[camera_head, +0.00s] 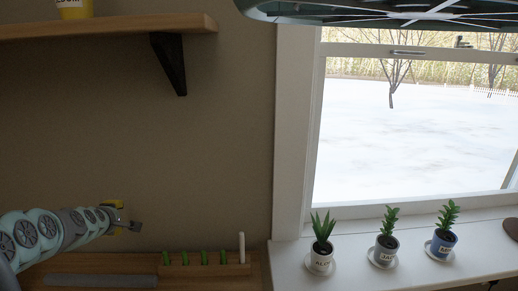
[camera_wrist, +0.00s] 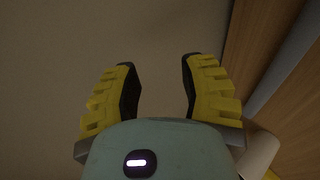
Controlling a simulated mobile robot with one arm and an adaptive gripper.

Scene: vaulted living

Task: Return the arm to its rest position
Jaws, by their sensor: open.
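My arm reaches in from the lower left in the head view. My gripper (camera_head: 127,214) is at its end, in front of the bare wall and above the left part of a wooden board or table. In the wrist view my gripper (camera_wrist: 158,85) shows two yellow ribbed fingers spread wide apart, with nothing between them. Only the plain wall shows beyond the fingertips.
A wooden surface (camera_head: 210,271) below holds several green items and a white stick (camera_head: 241,247). A wall shelf (camera_head: 110,27) with a dark bracket (camera_head: 172,65) is above. Three potted plants, white (camera_head: 320,262), grey (camera_head: 385,255) and blue (camera_head: 443,240), stand on the windowsill (camera_head: 340,280).

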